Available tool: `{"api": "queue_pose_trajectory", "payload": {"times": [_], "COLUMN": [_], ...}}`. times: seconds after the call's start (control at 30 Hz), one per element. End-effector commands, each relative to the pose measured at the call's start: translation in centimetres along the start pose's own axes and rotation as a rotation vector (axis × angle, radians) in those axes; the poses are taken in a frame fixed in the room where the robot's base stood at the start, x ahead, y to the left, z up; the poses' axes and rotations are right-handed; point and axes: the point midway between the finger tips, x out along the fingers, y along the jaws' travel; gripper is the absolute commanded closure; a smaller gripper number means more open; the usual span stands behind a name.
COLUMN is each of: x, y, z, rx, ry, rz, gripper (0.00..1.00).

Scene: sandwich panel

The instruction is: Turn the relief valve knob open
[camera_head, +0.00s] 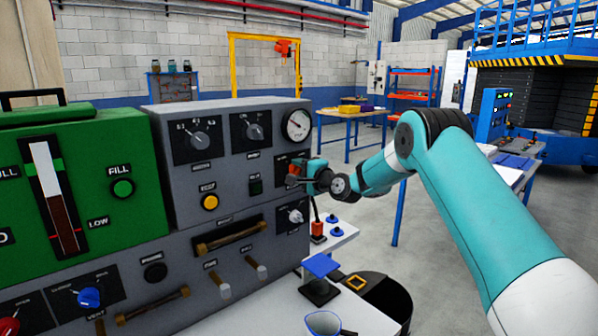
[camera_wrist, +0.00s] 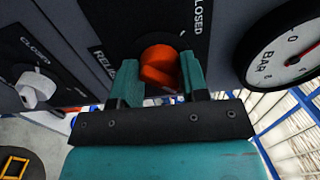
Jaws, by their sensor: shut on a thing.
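The relief valve knob (camera_wrist: 159,65) is orange-red and sits on a black label plate (camera_wrist: 128,22) marked "RELIEF" and "CLOSED" in the wrist view. My gripper (camera_wrist: 160,82) has one teal finger on each side of the knob and is shut on it. In the head view my gripper (camera_head: 303,172) reaches the right part of the grey panel, below the gauge. There the knob (camera_head: 293,170) is mostly hidden by my gripper. The knob's pointer direction cannot be told clearly.
A pressure gauge (camera_wrist: 284,52) marked "BAR" is close to the right of my gripper in the wrist view. A white knob (camera_wrist: 36,88) marked "CLOSED" is at the left. In the head view a green unit (camera_head: 88,180) stands left of the grey panel (camera_head: 225,165).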

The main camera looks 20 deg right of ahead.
Motion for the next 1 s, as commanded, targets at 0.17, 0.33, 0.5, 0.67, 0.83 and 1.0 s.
{"api": "queue_pose_trajectory", "payload": {"times": [0.17, 0.33, 0.5, 0.67, 0.83, 1.0], "x": [0.0, 0.0, 0.0, -0.1, -1.6, -5.3], "y": [0.1, 0.1, 0.0, 0.1, 0.2, 0.4], "z": [-0.1, -0.1, 0.0, 0.0, -0.1, -0.2], "rx": [0.001, 0.001, 0.0, 0.0, 0.0, 0.002], "ry": [0.002, 0.002, 0.0, 0.0, 0.002, 0.004], "rz": [0.001, 0.001, 0.001, 0.001, 0.002, 0.002], "gripper": [0.83, 0.41, 0.34, 0.34, 0.34, 0.34]}}
